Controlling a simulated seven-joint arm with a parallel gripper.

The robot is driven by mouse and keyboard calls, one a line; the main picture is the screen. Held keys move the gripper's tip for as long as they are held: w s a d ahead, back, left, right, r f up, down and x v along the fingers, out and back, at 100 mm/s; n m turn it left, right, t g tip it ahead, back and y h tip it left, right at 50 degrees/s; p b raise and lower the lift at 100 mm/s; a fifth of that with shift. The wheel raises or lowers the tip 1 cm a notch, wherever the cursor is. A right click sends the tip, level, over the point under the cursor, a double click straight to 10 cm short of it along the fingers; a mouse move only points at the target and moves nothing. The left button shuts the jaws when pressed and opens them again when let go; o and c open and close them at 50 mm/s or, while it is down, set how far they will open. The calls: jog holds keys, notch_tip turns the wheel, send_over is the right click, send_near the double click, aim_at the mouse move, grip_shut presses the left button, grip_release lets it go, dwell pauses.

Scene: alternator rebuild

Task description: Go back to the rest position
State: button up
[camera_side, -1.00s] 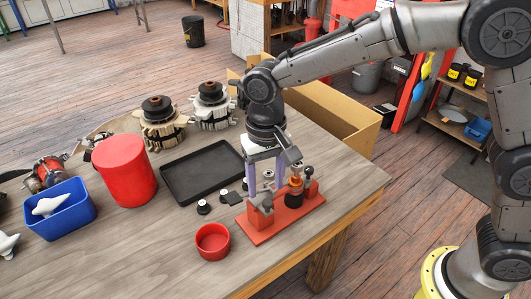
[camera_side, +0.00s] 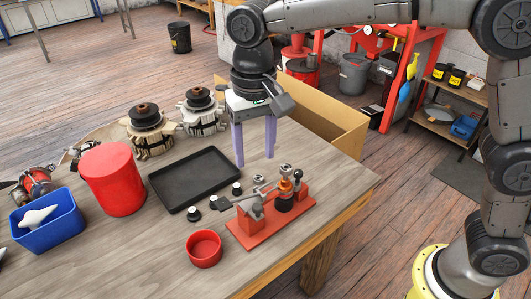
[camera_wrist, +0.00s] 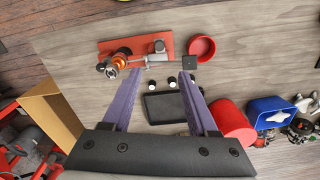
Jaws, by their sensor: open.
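My gripper (camera_side: 255,163) is open and empty, its two purple fingers pointing down above the table behind the red fixture. In the wrist view my gripper (camera_wrist: 160,75) shows its fingers spread apart with nothing between them but the table far below. The red fixture (camera_side: 270,232) stands near the table's front right part, with an orange and black part and a metal shaft on it. It also shows in the wrist view (camera_wrist: 165,44). My gripper is apart from it and higher up.
A black tray (camera_side: 194,181), red canister (camera_side: 112,180), red dish (camera_side: 204,249) and blue bin (camera_side: 47,222) stand on the table. Two alternator bodies (camera_side: 150,132) stand at the back. Small black and white parts lie by the tray. A cardboard box (camera_side: 335,125) is beyond the table.

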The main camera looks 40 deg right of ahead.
jog(key=s+d+r+m+t, duration=0.1)
jog(key=s+d+r+t, duration=0.1)
jog(key=s+d+r, duration=0.45)
jog(key=s+d+r+m+t, duration=0.1)
jog(key=s+d+r, duration=0.2)
jog(key=d, duration=0.6)
jog(key=s+d+f+n+t, duration=0.2)
jog(key=s+d+f+n, duration=0.2)
jog(key=s+f, duration=0.5)
jog(key=shift+s+d+f+n+t, duration=0.15)
jog(key=shift+s+d+n+t, duration=0.15)
jog(key=shift+s+d, duration=1.1)
